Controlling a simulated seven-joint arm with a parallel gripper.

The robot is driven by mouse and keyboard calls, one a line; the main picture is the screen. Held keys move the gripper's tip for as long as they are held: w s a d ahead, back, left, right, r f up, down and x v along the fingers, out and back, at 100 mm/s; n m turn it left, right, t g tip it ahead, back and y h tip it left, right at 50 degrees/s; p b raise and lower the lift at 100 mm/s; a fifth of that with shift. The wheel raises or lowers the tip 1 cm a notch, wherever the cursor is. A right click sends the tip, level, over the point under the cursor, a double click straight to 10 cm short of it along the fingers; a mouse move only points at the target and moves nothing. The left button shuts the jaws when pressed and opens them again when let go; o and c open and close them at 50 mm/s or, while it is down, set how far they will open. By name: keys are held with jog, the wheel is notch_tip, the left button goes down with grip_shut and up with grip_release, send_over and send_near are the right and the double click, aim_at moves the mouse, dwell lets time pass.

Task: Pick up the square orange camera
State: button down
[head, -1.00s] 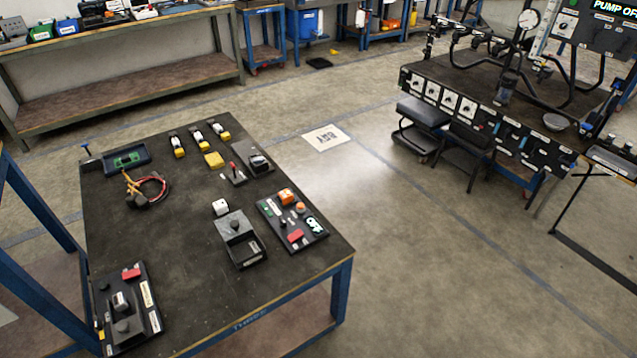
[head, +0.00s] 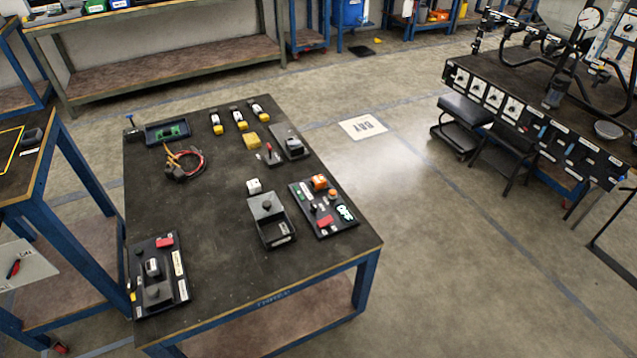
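A small, squarish orange block (head: 319,182) is at the back of a black panel (head: 338,226) on the dark-topped table. It is the most orange, square thing in view, but it is too small to tell for sure that it is a camera. A rounder orange knob (head: 332,194) is close beside it on the same panel. My gripper is not in view.
The table (head: 225,270) also holds a grey-black box (head: 267,206), a white cube (head: 253,185), a yellow block (head: 251,140), red and yellow wires (head: 185,164) and another control panel (head: 158,270). Open floor (head: 440,280) lies to the right.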

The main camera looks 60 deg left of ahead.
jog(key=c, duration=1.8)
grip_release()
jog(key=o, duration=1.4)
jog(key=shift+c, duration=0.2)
